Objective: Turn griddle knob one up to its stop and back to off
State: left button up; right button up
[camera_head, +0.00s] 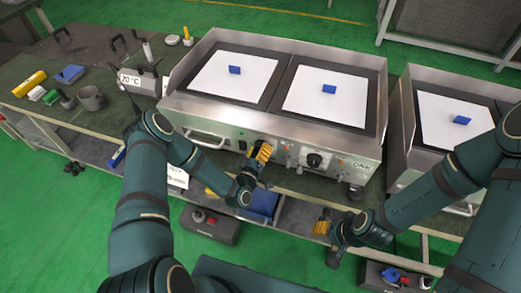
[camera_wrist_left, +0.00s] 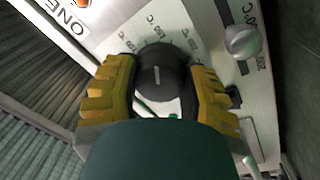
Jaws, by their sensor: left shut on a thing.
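The griddle (camera_head: 280,85) is a steel unit with two white plates and a front panel. Griddle knob one (camera_wrist_left: 160,72) is black and round with a light mark line, inside a printed temperature scale; the word "ONE" (camera_wrist_left: 65,18) is printed at upper left. My left gripper (camera_head: 260,152) is at the front panel and hides this knob in the head view. In the left wrist view its yellow fingers (camera_wrist_left: 160,92) are shut on the knob from both sides. My right gripper (camera_head: 321,228) is low in front of the bench, away from the panel; its jaw opening is unclear.
A second black knob (camera_head: 314,160) is on the panel right of my left gripper. A silver round knob (camera_wrist_left: 242,42) shows beside the scale in the wrist view. Another griddle (camera_head: 415,130) stands at right. Tools and a mug (camera_head: 91,98) lie on the bench at left.

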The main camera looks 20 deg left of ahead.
pick_arm(q)
jog(key=m, duration=0.5)
jog(key=shift+f+g, duration=0.15)
jog(key=shift+g, duration=0.15)
jog(key=m, duration=0.4)
jog(key=shift+m+h+b, duration=0.3)
jog(key=shift+b, duration=0.1)
jog(key=m, duration=0.4)
jog(key=shift+a+m+g+b, duration=0.1)
jog(key=shift+m+g+b, duration=0.2)
jog(key=shift+b, duration=0.1)
jog(key=shift+a+m+b, duration=0.1)
jog(key=shift+m+b, duration=0.35)
jog(key=shift+m, duration=1.45)
jog(key=shift+r, duration=0.2)
jog(key=o, duration=1.2)
jog(key=shift+o, duration=0.2)
jog(key=s+a, duration=0.1)
jog(key=s, duration=1.1)
jog(key=shift+a+r, duration=0.15)
jog(key=shift+r, duration=0.15)
